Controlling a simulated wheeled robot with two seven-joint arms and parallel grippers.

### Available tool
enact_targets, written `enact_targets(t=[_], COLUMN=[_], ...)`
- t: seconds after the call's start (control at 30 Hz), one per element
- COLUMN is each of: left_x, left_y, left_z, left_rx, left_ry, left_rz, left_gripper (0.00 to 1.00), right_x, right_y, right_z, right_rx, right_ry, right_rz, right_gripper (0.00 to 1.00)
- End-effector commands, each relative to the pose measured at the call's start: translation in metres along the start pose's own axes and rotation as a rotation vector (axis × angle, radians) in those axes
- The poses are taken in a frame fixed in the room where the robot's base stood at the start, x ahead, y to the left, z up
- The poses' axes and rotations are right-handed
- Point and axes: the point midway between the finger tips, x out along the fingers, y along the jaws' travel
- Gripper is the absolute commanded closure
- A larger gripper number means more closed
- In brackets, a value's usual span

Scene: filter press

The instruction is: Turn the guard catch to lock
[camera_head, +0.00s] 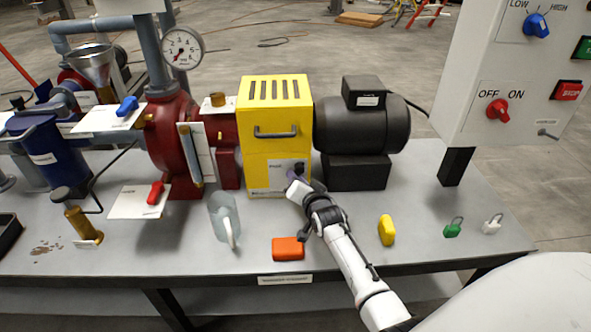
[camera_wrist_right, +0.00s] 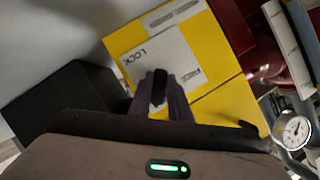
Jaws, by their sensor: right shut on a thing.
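The yellow guard (camera_head: 262,117) is a box with top slots and a front handle, between the red pump and the dark motor. A pale label plate (camera_head: 279,175) is low on its front; in the right wrist view the plate (camera_wrist_right: 150,52) reads LOCK. The black guard catch (camera_wrist_right: 159,85) sits on the plate and also shows in the head view (camera_head: 299,166). My right gripper (camera_wrist_right: 160,98) is shut on the catch, its fingers on either side of it. In the head view my right gripper (camera_head: 294,181) reaches the plate from the front. My left gripper is not in view.
A motor (camera_head: 362,130) and a switch panel (camera_head: 513,75) stand to the right.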

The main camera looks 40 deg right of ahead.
Motion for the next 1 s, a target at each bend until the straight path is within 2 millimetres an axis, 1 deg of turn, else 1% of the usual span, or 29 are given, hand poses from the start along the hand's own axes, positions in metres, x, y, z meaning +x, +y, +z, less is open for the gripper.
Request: enact_targets(t=[0.03,0.23,0.6,0.8,1.0], left_x=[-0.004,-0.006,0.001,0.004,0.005], left_y=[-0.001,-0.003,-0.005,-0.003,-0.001], left_z=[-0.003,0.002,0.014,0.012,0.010], left_rx=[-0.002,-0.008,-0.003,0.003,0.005], left_ry=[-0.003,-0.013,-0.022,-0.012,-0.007], left_rz=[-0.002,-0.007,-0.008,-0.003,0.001], left_gripper=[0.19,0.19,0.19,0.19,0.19], right_x=[-0.001,0.000,0.000,-0.001,-0.001], right_y=[-0.002,0.002,0.009,0.011,0.011], right_z=[-0.001,0.001,0.001,-0.001,-0.002], right_rx=[-0.035,-0.210,-0.482,-0.573,-0.619], right_ry=[-0.003,-0.002,0.000,-0.001,0.000], right_rz=[0.018,0.089,0.200,0.238,0.256], right_gripper=[1.00,1.00,1.00,1.00,1.00])
